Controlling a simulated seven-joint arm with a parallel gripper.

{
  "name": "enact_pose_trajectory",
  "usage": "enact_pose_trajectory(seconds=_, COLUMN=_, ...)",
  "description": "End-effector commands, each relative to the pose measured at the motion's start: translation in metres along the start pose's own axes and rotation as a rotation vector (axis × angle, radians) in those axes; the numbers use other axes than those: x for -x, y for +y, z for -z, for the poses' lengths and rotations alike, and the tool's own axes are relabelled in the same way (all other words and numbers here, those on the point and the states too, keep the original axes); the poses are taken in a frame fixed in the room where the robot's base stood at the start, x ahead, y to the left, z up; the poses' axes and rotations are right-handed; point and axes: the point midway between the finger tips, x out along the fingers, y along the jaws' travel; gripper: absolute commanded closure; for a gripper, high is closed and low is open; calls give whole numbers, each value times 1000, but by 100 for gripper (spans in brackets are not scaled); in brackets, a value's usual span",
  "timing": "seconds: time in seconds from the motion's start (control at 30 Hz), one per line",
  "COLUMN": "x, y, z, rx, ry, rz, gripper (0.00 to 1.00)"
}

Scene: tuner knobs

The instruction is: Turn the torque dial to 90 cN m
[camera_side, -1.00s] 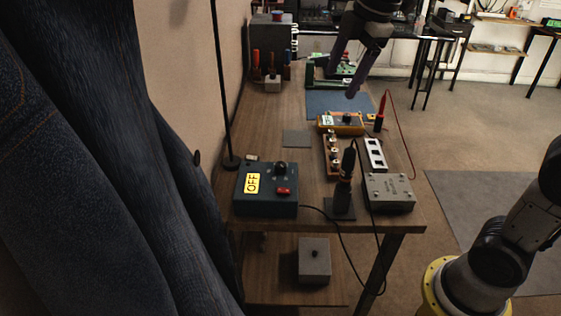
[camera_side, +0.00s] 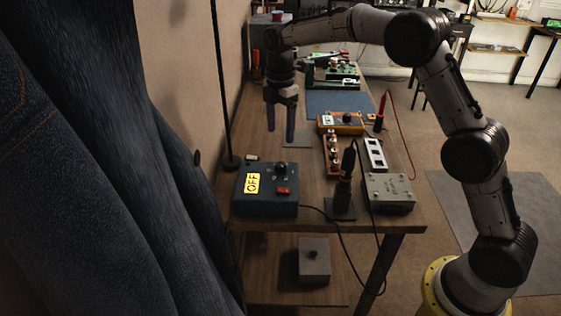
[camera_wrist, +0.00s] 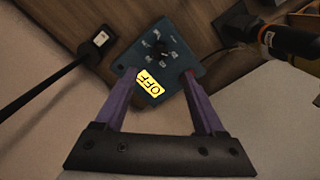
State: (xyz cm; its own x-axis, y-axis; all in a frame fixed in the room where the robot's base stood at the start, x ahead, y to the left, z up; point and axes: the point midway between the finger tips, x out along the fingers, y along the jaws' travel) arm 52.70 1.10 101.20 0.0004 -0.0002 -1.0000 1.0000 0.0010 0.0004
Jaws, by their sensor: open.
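A blue control box (camera_side: 266,208) stands near the front left of the bench. My gripper (camera_side: 281,136) is open and empty, fingers pointing down. It hangs above and apart from the box.
A screwdriver-like tool (camera_side: 345,180) stands upright in a holder right of the box, with a cable. A grey box (camera_side: 389,190), a wooden rack (camera_side: 331,155) and a yellow meter (camera_side: 341,123) are further right. A thin black pole (camera_side: 222,80) stands left. Dark cloth (camera_side: 120,180) fills the left foreground.

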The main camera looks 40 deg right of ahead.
Motion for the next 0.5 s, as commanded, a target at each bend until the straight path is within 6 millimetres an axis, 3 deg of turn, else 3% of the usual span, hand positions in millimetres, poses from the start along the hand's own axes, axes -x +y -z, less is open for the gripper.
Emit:
enact_pose_trajectory(seconds=0.3, x=-64, y=-2, z=0, rx=-1, ry=0, rz=6, gripper=29)
enact_pose_trajectory(seconds=0.5, x=-95, y=-1, z=0, rx=-1, ry=0, rz=4, gripper=29)
